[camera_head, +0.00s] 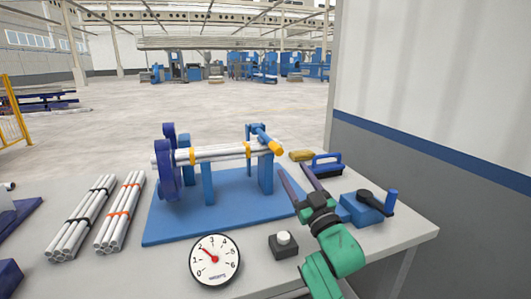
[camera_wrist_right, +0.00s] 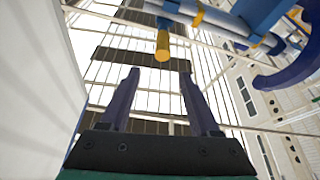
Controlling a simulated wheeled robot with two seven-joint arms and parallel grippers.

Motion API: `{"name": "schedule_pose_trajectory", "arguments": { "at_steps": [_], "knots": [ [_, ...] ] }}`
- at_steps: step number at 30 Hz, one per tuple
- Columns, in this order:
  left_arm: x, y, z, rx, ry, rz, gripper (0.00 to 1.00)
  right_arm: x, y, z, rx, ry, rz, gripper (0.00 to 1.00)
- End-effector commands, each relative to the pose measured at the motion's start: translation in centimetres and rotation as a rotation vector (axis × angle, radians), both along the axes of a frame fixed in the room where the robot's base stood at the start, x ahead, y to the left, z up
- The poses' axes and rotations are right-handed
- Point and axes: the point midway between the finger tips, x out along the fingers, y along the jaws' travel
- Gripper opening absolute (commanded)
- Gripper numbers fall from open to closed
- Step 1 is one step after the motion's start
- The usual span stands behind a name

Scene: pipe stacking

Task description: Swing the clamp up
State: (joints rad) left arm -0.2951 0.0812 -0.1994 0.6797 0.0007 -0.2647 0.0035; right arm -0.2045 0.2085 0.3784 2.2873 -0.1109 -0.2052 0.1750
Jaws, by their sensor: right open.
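The clamp (camera_head: 262,137) is a blue arm with an orange-yellow tip, at the right end of the pipe stand. Its tip points down to the right, beside the end of the white pipes (camera_head: 222,152). In the right wrist view the yellow clamp tip (camera_wrist_right: 162,46) hangs just beyond the fingertips. My right gripper (camera_head: 291,168) is open and empty, below and to the right of the clamp tip, apart from it. Its two dark fingers also show in the wrist view (camera_wrist_right: 159,75). My left gripper is not in view.
The blue stand base (camera_head: 180,228) lies on the grey table. Pipe bundles (camera_head: 80,215) lie at the left. A dial gauge (camera_head: 215,261) and a button box (camera_head: 284,246) are in front. A blue-handled brush (camera_head: 326,167) and a lever box (camera_head: 360,208) are at the right, near a wall.

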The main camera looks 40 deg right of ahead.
Motion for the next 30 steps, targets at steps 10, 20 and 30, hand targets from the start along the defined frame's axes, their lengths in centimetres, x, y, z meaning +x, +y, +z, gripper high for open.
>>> {"name": "schedule_pose_trajectory", "arguments": {
  "at_steps": [10, 20, 30],
  "knots": [
    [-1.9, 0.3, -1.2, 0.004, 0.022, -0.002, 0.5, 2.3, -0.6, -0.2, 0.0, -0.004, 0.001, 0.63],
    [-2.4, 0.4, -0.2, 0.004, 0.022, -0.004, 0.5, 10.1, -2.7, 3.1, 0.001, -0.001, 0.0, 0.63],
    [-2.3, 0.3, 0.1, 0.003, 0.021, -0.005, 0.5, 13.1, -3.4, 4.0, 0.0, 0.001, 0.0, 0.63]
  ]
}}
